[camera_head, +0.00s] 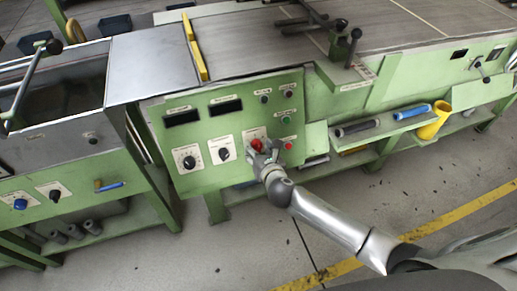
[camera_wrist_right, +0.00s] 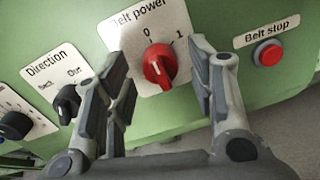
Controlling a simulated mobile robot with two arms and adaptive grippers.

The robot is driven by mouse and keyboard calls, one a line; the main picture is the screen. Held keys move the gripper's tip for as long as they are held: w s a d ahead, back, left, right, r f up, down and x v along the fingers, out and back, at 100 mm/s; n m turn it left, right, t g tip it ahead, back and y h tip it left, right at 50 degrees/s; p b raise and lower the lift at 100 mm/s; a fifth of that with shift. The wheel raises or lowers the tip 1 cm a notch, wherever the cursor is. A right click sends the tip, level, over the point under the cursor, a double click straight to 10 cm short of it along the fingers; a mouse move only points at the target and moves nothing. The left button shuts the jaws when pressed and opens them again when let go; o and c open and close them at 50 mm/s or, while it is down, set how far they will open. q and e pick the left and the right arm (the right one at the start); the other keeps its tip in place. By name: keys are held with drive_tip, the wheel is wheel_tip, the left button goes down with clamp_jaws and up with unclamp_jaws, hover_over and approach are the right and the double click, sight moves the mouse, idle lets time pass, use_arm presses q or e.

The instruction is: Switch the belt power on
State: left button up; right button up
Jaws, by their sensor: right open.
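The belt power switch is a red rotary knob (camera_wrist_right: 158,68) on a white plate marked 0 and 1, on the green control panel (camera_head: 205,140). Its ridge appears to lean toward the 0, on the left. In the head view the red knob (camera_head: 257,145) shows just above my right gripper (camera_head: 264,154). In the wrist view my right gripper (camera_wrist_right: 160,58) is open, with one finger on each side of the knob. I see a gap on both sides, so the fingers are not clamped on it. My left gripper is not in view.
The red belt stop button (camera_wrist_right: 268,54) is right of the right finger. The black direction knob (camera_wrist_right: 67,100) is close to the left finger. A green shelf (camera_head: 385,128) with rolls stands right of the panel. Open floor lies in front.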

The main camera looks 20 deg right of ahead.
drive_tip(key=shift+w+f, duration=0.1)
drive_tip(key=shift+w, duration=0.2)
drive_tip(key=shift+c, duration=0.4)
drive_tip(key=c, duration=0.9)
drive_tip(key=shift+c, duration=0.2)
